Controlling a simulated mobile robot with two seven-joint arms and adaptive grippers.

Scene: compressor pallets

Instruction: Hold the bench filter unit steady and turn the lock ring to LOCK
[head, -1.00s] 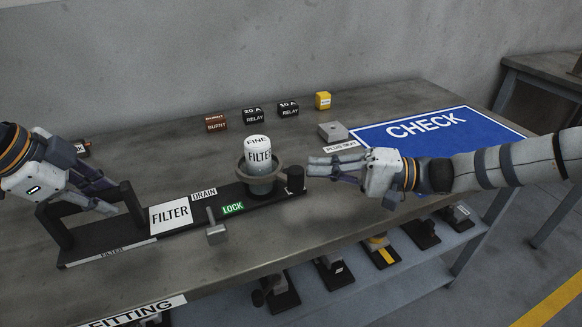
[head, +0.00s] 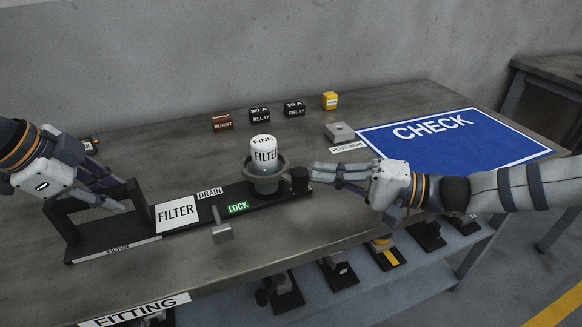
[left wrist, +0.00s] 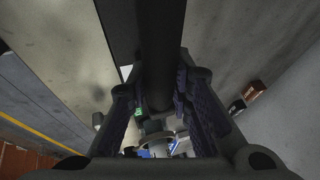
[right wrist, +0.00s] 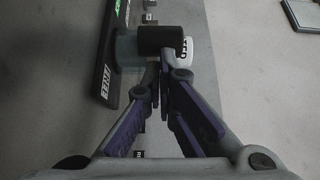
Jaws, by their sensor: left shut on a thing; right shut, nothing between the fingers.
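The bench filter unit is a long black base (head: 110,246) with a FILTER plate (head: 176,212), DRAIN and green LOCK (head: 238,208) labels, and a black handle frame at its left end. My left gripper (head: 112,200) is shut on the handle; its dark bar runs between the fingers in the left wrist view (left wrist: 160,45). A grey lock ring (head: 267,172) surrounds the cup below the white FINE FILTER cartridge (head: 264,150). A black knob (head: 300,180) stands at the ring's right side. My right gripper (head: 316,172) is shut and empty beside the knob, which also shows in the right wrist view (right wrist: 160,40); contact is unclear.
A grey lever (head: 222,232) sticks out at the base's front. A blue CHECK mat (head: 500,150) lies at the right, with a grey block (head: 340,131) near it. Relay blocks, a burnt block and a yellow block (head: 330,101) stand behind. A lower shelf holds several parts.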

